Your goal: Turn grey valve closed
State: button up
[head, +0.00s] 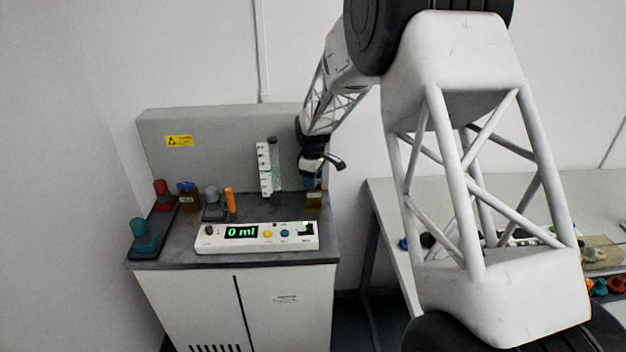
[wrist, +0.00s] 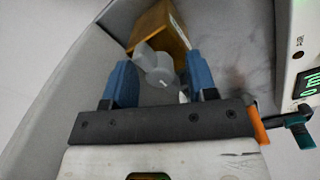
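The grey valve (wrist: 156,66) is a small knob with a sideways lobe, at the amber bottle (wrist: 163,30) in the wrist view. My gripper (wrist: 160,85) has two blue fingers standing apart, with the valve between and slightly beyond them. The fingers do not appear closed on it. In the head view my gripper (head: 312,182) points down at the right end of the grey bench, above the amber bottle (head: 314,199). The valve is hidden there behind the gripper.
The white control box (head: 257,237) reads 0 ml at the bench front. A white rack (head: 265,168) stands left of my gripper. Further left are an orange piece (head: 230,200), a grey knob (head: 211,194), a blue-topped bottle (head: 188,198), and red (head: 161,190) and teal (head: 142,235) knobs.

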jog(key=shift+r, duration=0.1)
jog(key=shift+s+r, duration=0.1)
jog(key=shift+r, duration=3.7)
